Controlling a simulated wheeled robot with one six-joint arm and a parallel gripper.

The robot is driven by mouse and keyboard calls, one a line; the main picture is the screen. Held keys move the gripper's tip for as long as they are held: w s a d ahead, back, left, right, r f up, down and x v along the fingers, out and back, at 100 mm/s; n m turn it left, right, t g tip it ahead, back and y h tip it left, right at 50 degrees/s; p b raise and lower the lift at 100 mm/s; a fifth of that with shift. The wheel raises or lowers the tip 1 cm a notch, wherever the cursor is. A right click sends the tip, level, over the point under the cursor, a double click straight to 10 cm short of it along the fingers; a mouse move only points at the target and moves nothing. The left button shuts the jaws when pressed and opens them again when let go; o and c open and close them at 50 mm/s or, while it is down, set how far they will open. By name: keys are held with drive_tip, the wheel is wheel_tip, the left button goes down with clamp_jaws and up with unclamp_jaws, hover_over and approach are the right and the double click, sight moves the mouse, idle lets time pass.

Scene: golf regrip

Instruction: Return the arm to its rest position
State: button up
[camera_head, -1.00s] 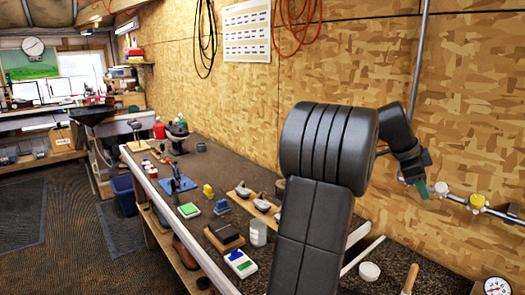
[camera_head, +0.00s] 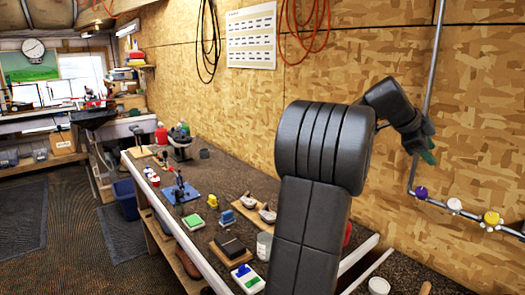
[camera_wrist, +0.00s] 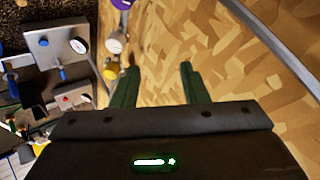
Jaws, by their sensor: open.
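My gripper (camera_head: 428,152) is raised in front of the wood-panel wall, at the right in the head view, above the pipe with coloured knobs. In the wrist view my gripper (camera_wrist: 157,82) shows two green fingers spread apart with nothing between them, only wall behind. My arm's large dark links stand in the middle of the head view and hide part of the bench.
A metal pipe (camera_head: 411,182) runs down the wall, then right past a purple knob (camera_head: 421,192), a white knob (camera_head: 454,205) and a yellow knob (camera_head: 491,218). The workbench (camera_head: 225,181) holds several club heads, boxes and a vise. Floor at left is open.

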drive_tip(key=shift+f+b, duration=0.45)
drive_tip(key=shift+f, duration=0.8)
drive_tip(key=shift+s, duration=0.1)
